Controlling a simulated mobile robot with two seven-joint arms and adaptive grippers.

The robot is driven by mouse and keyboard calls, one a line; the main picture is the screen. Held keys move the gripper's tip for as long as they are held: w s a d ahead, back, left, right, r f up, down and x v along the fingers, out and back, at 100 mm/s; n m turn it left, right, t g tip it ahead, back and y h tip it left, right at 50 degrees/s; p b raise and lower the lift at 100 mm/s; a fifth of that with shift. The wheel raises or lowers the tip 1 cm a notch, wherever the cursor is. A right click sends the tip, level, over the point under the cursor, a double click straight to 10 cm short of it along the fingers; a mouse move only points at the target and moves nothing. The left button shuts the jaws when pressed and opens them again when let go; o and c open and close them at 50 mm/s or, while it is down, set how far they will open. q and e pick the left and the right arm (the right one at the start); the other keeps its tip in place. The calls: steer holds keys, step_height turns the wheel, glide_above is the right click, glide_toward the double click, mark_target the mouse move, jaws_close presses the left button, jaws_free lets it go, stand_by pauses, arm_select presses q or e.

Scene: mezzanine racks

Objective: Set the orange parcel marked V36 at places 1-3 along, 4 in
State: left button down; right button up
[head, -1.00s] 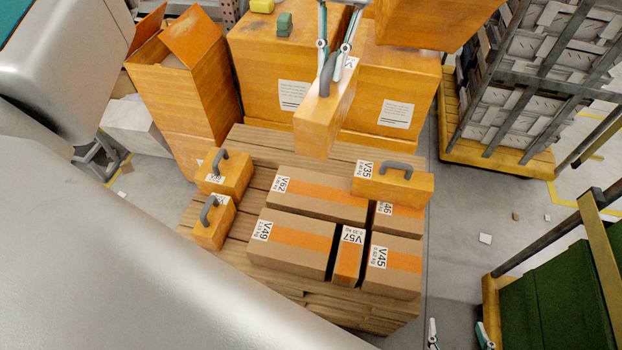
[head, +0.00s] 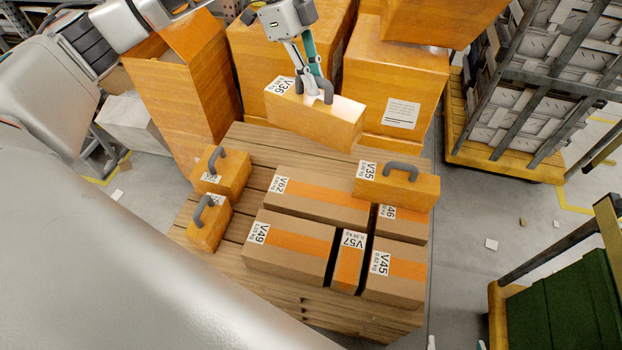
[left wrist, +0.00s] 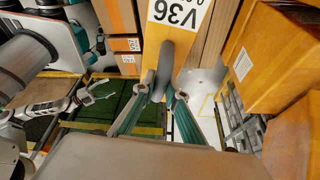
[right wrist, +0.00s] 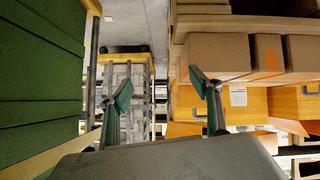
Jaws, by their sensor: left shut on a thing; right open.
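The orange parcel V36 (head: 312,119) hangs above the back of the wooden pallet (head: 262,150), long side roughly left to right, label at its left end. My left gripper (head: 318,92) is shut on its grey handle. In the left wrist view the parcel (left wrist: 184,44) shows its V36 label and my left gripper (left wrist: 164,98) at the handle. My right gripper (right wrist: 164,92) is open and empty in the right wrist view; only its tips show at the bottom edge of the head view.
On the pallet stand cartons V62 (head: 320,196), V49 (head: 288,247), V57 (head: 349,263), V45 (head: 397,275) and V46 (head: 405,223), orange parcel V35 (head: 412,187), and two small orange cases (head: 228,180) (head: 209,224) at left. Bare slats show behind V62. Large orange boxes (head: 392,85) stand behind.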

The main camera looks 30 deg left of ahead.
mark_target(309, 128)
arm_select(q)
steer(key=f+n, duration=0.1)
steer(key=a+f+n+t, duration=0.1)
steer(key=shift+w+a+n, duration=0.1)
steer(key=shift+w+n, duration=0.1)
steer(key=shift+n, duration=0.2)
step_height(309, 128, down, 6)
steer(key=shift+f+b, duration=0.2)
steer(key=shift+b, duration=0.75)
step_height(309, 128, down, 7)
steer(key=shift+r+b, duration=0.15)
steer(key=shift+b, duration=0.65)
step_height(309, 128, down, 7)
steer(key=b, duration=0.1)
steer(key=shift+r+b, duration=0.15)
steer(key=shift+b, duration=0.2)
arm_select(e)
steer(key=shift+w+a+f, duration=0.1)
steer(key=shift+a+f, duration=0.25)
steer(key=shift+a, duration=0.3)
arm_select(q)
steer(key=c, duration=2)
jaws_free()
steer(key=shift+c, duration=0.2)
steer(key=shift+f, duration=0.2)
arm_select(e)
steer(key=shift+s+f, duration=0.2)
steer(key=shift+f, duration=0.2)
